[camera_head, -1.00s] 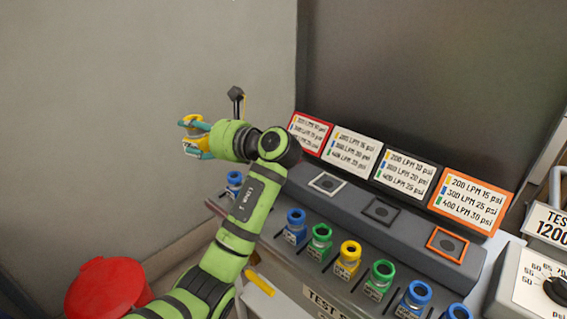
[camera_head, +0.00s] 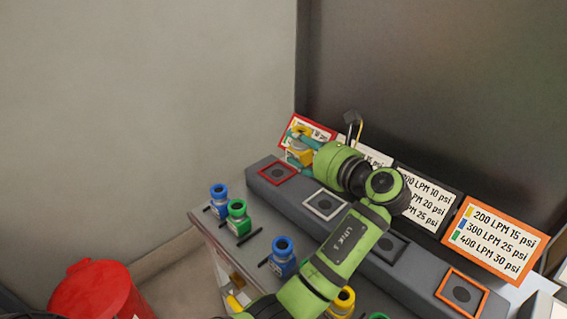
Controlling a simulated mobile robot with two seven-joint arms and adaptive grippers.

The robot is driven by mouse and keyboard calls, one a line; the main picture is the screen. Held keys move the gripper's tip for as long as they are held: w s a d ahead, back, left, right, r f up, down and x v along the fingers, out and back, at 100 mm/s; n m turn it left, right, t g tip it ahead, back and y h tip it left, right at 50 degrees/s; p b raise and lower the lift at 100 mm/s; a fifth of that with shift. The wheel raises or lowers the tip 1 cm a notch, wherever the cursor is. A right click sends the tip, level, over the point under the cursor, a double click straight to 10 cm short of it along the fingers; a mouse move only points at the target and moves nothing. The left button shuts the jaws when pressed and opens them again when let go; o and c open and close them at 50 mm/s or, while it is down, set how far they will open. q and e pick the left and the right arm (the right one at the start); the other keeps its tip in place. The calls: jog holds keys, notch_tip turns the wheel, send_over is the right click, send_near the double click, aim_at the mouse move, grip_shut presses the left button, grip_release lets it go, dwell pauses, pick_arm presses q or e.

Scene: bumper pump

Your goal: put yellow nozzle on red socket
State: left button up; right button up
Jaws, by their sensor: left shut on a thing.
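The yellow nozzle (camera_head: 299,156) is held by my left gripper (camera_head: 297,147), which is shut on it. The gripper's teal fingers lie around the nozzle, and the arm comes up from the lower middle of the view. The red socket (camera_head: 277,174) is a red-framed square with a dark centre at the left end of the grey raised block. The nozzle is in the air, up and to the right of the socket in the picture, in front of the red-framed sign (camera_head: 318,131). The exact gap between them cannot be told. My right gripper is not in view.
The grey block (camera_head: 262,191) also bears a white socket (camera_head: 325,204), a dark socket and an orange socket (camera_head: 462,294). Blue nozzles (camera_head: 219,200) (camera_head: 283,257) and a green nozzle (camera_head: 238,216) stand on the lower shelf. A red bin (camera_head: 98,291) is at lower left.

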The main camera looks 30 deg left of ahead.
pick_arm(q)
jog(key=w+a+f, duration=0.2)
jog(key=a, duration=0.1)
jog(key=w+a+f, duration=0.2)
jog(key=a, duration=0.1)
jog(key=w+a+f, duration=0.2)
jog(key=a+f, duration=0.1)
jog(key=shift+w+a, duration=0.15)
notch_tip(320, 180, down, 3)
jog(key=shift+f, duration=0.35)
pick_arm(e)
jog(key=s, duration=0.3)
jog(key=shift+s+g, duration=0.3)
pick_arm(q)
jog(key=shift+f, duration=0.1)
jog(key=o, duration=1.5)
